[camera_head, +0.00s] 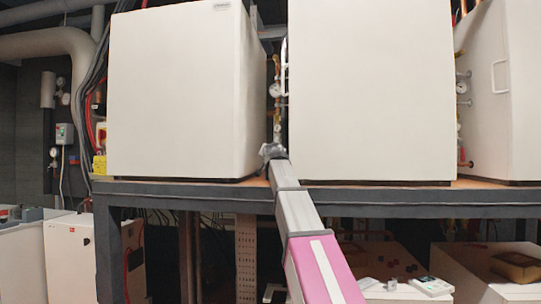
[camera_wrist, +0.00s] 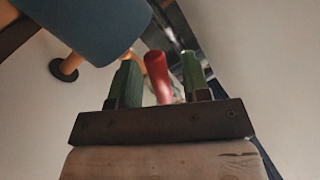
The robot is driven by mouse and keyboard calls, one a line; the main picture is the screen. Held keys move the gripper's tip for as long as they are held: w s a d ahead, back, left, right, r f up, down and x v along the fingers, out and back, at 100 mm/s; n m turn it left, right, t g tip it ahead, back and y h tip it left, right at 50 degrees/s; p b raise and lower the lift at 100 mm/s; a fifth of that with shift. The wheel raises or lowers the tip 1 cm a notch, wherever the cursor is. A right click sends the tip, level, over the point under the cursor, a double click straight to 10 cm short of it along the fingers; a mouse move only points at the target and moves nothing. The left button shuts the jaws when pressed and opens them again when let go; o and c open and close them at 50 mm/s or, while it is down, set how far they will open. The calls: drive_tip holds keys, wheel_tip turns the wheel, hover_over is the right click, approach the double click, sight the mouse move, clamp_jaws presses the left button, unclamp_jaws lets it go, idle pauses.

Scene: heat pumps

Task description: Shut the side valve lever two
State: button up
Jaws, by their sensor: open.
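In the wrist view, a red valve lever (camera_wrist: 157,75) stands between the two green fingers of my gripper (camera_wrist: 160,78). The fingers are open, with the lever between them and no clear grip on it. I cannot tell whether either finger touches it. In the head view, my gripper (camera_head: 271,152) reaches into the gap between the left white cabinet (camera_head: 180,95) and the middle white cabinet (camera_head: 370,90). The lever cannot be made out in that view.
A thick blue-grey cylinder (camera_wrist: 90,25) is close to my gripper at upper left in the wrist view. Below it is a round copper-coloured fitting (camera_wrist: 65,68). In the head view, a gauge (camera_head: 275,90) and pipes fill the gap. The cabinets stand on a dark-framed shelf (camera_head: 400,197).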

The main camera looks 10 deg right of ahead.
clamp_jaws()
drive_tip(key=shift+w+a+r+m, duration=0.1)
drive_tip(key=shift+a+r+m, duration=0.2)
drive_tip(key=shift+m, duration=0.45)
drive_tip(key=shift+w+a+r+m, duration=0.1)
drive_tip(key=shift+a+m, duration=0.25)
drive_tip(key=shift+m, duration=0.4)
unclamp_jaws()
drive_tip(key=shift+s, duration=0.1)
drive_tip(key=s+a, duration=0.1)
drive_tip(key=s, duration=0.9)
drive_tip(key=shift+s+f, duration=0.3)
drive_tip(key=shift+f, duration=0.05)
